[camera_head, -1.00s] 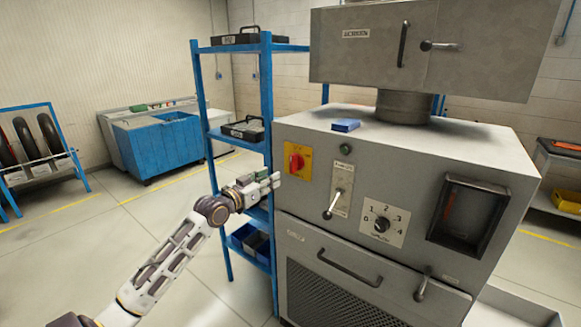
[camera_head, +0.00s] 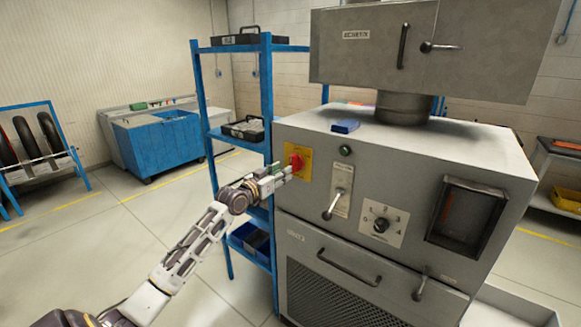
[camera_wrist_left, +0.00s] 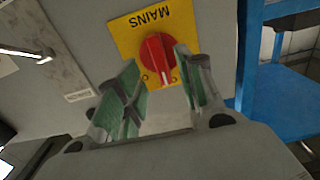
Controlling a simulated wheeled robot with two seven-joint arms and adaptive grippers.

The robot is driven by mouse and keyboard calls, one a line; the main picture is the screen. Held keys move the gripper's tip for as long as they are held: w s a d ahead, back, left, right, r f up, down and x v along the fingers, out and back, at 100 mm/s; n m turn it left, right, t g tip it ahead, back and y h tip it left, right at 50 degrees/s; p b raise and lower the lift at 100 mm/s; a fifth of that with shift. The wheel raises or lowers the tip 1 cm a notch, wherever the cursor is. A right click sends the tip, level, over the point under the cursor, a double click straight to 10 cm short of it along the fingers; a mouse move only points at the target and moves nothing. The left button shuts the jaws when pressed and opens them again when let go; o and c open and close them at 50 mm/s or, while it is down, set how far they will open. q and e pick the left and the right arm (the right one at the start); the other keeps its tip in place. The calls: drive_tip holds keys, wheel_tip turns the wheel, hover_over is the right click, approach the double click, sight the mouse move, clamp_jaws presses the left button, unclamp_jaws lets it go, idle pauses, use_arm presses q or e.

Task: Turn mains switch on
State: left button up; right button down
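The mains switch is a red rotary knob (camera_head: 296,162) on a yellow plate (camera_head: 306,153) at the upper left of the grey machine's front. In the left wrist view the red knob (camera_wrist_left: 158,55) sits on the yellow plate marked MAINS (camera_wrist_left: 126,39), which appears upside down. My left gripper (camera_head: 288,172) is in front of the knob, with its tips close to it. In the left wrist view its green-padded fingers (camera_wrist_left: 158,72) are spread apart, one toward each side of the knob. I cannot tell whether they touch it. My right gripper is not in view.
The grey machine (camera_head: 415,160) also carries a lever (camera_head: 335,203), a numbered dial (camera_head: 381,224) and a green button (camera_head: 345,150) near the knob. A blue shelf rack (camera_head: 270,100) stands just left of the machine. Open floor (camera_head: 110,240) lies to the left.

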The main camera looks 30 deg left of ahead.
sight(294, 163)
use_arm(q)
drive_tip(key=w+p, duration=0.1)
drive_tip(key=w, duration=0.5)
drive_tip(key=shift+d, duration=0.25)
idle(0.4)
clamp_jaws()
